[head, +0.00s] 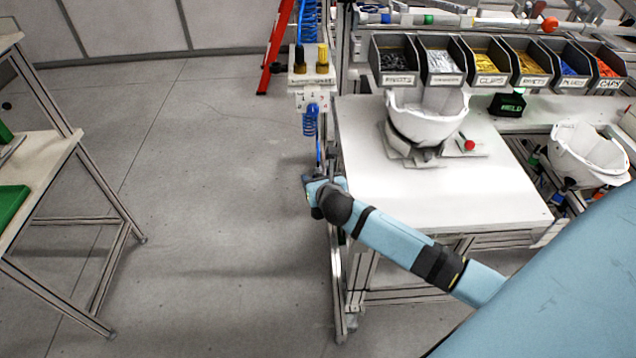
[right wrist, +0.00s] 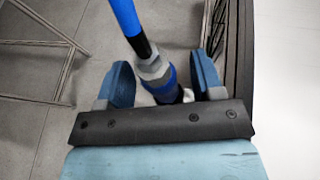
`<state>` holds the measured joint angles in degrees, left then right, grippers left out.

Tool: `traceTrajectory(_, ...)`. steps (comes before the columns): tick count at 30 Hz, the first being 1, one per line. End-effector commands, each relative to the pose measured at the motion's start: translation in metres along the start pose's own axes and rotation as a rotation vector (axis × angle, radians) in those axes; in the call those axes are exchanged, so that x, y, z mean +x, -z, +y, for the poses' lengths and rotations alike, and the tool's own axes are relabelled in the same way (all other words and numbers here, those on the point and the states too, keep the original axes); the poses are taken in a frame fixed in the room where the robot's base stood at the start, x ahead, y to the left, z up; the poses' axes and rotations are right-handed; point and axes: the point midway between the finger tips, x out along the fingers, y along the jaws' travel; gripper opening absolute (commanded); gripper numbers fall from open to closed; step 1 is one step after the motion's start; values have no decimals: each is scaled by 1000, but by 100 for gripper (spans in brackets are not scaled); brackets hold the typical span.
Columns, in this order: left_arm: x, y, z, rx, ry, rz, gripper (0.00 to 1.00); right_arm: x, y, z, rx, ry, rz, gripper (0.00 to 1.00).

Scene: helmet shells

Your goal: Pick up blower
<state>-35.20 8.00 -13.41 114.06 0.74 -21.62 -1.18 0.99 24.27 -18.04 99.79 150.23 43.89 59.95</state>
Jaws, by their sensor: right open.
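The blower hangs from a blue coiled hose (head: 311,122) at the left side of the workstation. In the right wrist view the blower (right wrist: 160,82) shows a blue hose, a black sleeve, grey metal fittings and a blue collar. My right gripper (head: 317,181) is at the lower end of the hose, beside the table's left edge. In the right wrist view the right gripper (right wrist: 162,68) has its blue fingers apart, one on each side of the blower's fittings. A gap shows at least on the left side. The blower's lower end is hidden behind the gripper. My left gripper is not in view.
A white table (head: 440,195) lies right of the gripper, with a white helmet shell (head: 427,118) on a fixture. Another shell (head: 585,155) stands farther right. Labelled parts bins (head: 398,65) line the back. The floor left of the gripper is clear.

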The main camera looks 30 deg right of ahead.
Motion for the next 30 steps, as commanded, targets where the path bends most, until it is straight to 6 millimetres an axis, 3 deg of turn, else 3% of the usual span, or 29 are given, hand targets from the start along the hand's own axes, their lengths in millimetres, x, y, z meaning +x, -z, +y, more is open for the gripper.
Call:
traceTrajectory(7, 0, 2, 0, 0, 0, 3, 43, 2, 1, 0, -1, 0, 1, 61)
traceTrajectory(12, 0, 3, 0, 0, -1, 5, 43, 2, 0, 0, -1, 0, 0, 22)
traceTrajectory(13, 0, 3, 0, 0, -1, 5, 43, 2, 0, 0, -1, 0, 0, 20)
traceTrajectory(23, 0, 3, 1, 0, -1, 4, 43, 1, -1, 0, -1, -1, -1, 20)
traceTrajectory(30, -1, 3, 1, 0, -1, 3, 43, -5, -17, 0, 0, -1, -3, 20)
